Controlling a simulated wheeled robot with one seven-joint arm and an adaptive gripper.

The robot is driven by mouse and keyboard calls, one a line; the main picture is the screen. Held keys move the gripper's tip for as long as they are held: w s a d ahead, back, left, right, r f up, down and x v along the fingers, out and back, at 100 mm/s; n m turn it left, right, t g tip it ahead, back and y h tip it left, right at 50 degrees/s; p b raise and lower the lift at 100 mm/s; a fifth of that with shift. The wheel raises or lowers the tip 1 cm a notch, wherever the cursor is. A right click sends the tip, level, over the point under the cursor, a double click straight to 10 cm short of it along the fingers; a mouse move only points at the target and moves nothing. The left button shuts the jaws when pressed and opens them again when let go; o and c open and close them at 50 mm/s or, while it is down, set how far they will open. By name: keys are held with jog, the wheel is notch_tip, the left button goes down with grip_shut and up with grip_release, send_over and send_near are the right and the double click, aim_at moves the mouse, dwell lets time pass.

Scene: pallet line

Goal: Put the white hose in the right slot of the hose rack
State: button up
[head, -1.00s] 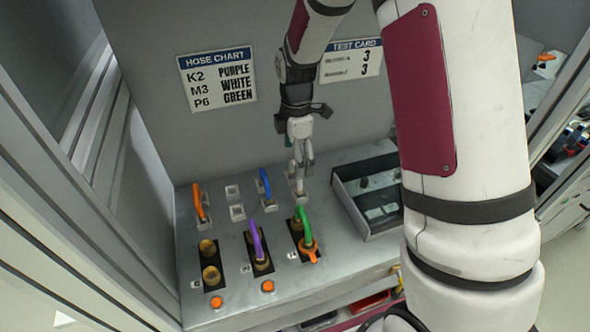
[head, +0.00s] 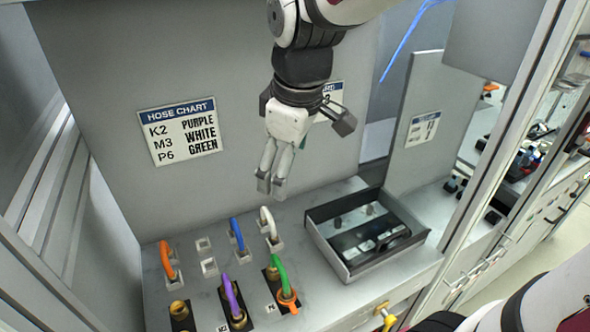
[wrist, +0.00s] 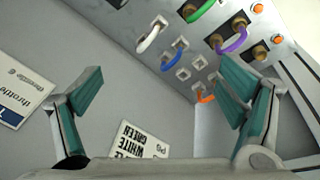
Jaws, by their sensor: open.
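The white hose (head: 266,222) arches between the two pale sockets at the right end of the back row, the hose rack; in the wrist view it shows at the top (wrist: 150,34), with both ends at sockets. A blue hose (head: 236,234) is beside it on the left. Then comes an empty pair of sockets (head: 209,266), and an orange hose (head: 167,260) at the left end. My gripper (head: 270,186) is above the white hose, apart from it. Its fingers are spread and empty in the wrist view (wrist: 162,84).
In front, a purple hose (head: 234,300) and a green hose (head: 281,275) stand on black brass-fitted plates; an orange tag hangs at the green one. An open grey tray (head: 340,262) is on the right. A hose chart (head: 180,131) is on the back wall.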

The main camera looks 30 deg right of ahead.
jog(key=s+r+m+t, duration=0.2)
jog(key=s+m, duration=0.6)
jog(key=s, duration=0.4)
jog(key=shift+r+t, duration=0.3)
jog(key=shift+r, duration=0.2)
